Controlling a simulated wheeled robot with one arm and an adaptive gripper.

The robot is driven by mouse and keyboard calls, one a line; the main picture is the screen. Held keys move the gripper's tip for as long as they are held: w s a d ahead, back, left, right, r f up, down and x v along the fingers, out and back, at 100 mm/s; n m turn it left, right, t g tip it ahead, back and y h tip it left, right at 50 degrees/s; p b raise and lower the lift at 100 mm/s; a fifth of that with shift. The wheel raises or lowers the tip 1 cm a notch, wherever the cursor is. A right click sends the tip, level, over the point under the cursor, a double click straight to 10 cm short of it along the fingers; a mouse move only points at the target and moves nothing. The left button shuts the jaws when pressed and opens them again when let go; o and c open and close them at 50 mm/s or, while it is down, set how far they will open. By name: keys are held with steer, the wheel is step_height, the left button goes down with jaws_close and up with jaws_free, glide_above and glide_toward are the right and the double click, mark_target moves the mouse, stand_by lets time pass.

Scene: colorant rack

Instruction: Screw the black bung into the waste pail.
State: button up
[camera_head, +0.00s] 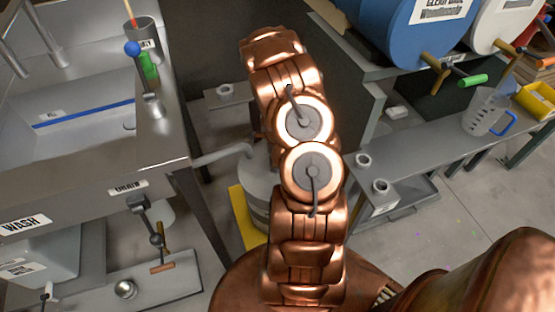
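My copper-coloured arm fills the middle of the head view, and no gripper fingers show. A grey ribbed drum or pail (257,192) stands behind my arm, on or beside a yellow platform (243,218). It may be the waste pail, but I see no label that says so. My arm hides its right side, and its opening cannot be made out. I cannot pick out a black bung anywhere in this view.
A metal sink (85,140) is at left, with a grey pipe (222,155) reaching toward the drum. A bench (425,152) at right bears a measuring jug (484,112). Blue (408,28) and white (492,22) drums lie above. Open floor (430,235) shows at right.

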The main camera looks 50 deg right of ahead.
steer(key=n, duration=0.2)
steer(key=shift+f+n+b, duration=0.1)
steer(key=shift+n+b, duration=0.2)
steer(key=shift+b, duration=0.1)
steer(key=n+b, duration=0.1)
steer(key=n, duration=0.2)
steer(key=shift+n, duration=0.4)
steer(key=n, duration=0.3)
steer(key=shift+n+b, duration=0.3)
steer(key=shift+n, duration=0.1)
steer(key=n, duration=0.3)
steer(key=shift+n, duration=0.3)
steer(key=shift+c, duration=0.2)
